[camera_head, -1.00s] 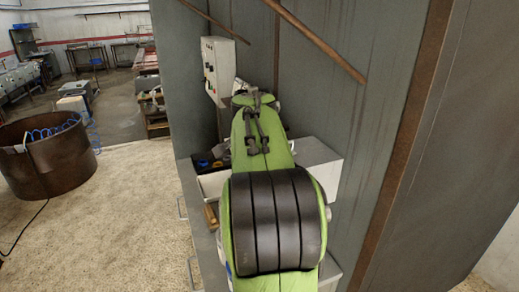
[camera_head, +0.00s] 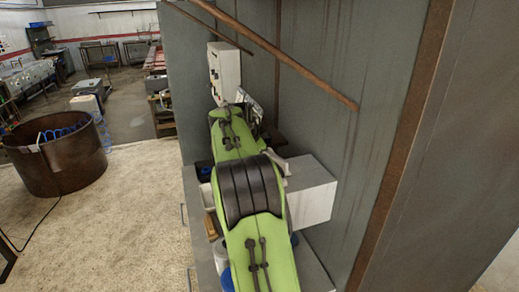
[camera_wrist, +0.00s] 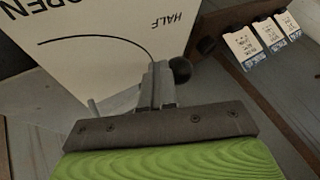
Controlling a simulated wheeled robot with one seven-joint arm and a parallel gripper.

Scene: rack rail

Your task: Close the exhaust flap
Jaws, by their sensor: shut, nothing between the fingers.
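In the wrist view a white panel (camera_wrist: 95,45) fills the upper left. It carries the printed words OPEN and HALF and a curved black line, seen upside down or tilted. A round black knob (camera_wrist: 180,69) shows right beside my gripper's tips, at the panel's lower right edge. My gripper (camera_wrist: 160,75) is shut and empty; I cannot tell whether it touches the knob. The rod or lever behind the knob is mostly hidden by my fingers. In the head view my green arm covers my gripper. The flap itself is not recognisable in either view.
A brown board with several white tags (camera_wrist: 266,34) is at the upper right of the wrist view. In the head view a control box (camera_head: 224,71) stands beyond my arm, a white box (camera_head: 312,190) lies to its right, and a brown bar (camera_head: 285,58) crosses above.

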